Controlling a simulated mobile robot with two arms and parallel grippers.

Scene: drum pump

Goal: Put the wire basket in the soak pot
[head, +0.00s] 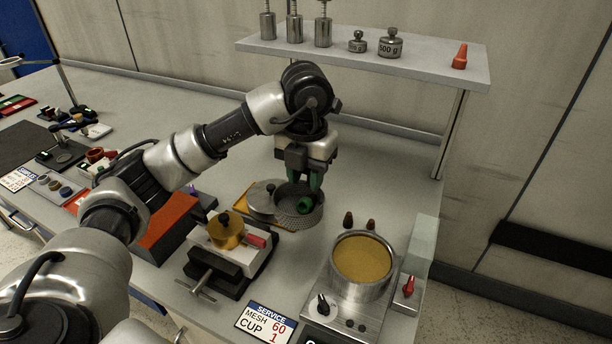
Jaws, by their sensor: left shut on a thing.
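The wire basket (287,213) is a round grey mesh basket near the middle of the head view, with a green grip piece (305,203) showing inside it. My left gripper (304,187) points down over the basket, its green fingers at the basket's mouth, and is shut on it. The fingertips blend with the green piece, so the exact contact is hard to see. I cannot tell whether the basket touches the bench. The soak pot (340,286) is a metal pot with amber contents, standing right of and nearer than the basket. My right gripper is not in view.
A round metal lid (259,197) on a yellow base lies beside the basket. A vise (222,268) holding a brass piece stands in front. Two brown pegs (348,219) stand behind the pot. A raised shelf (420,58) with weights stands at the back.

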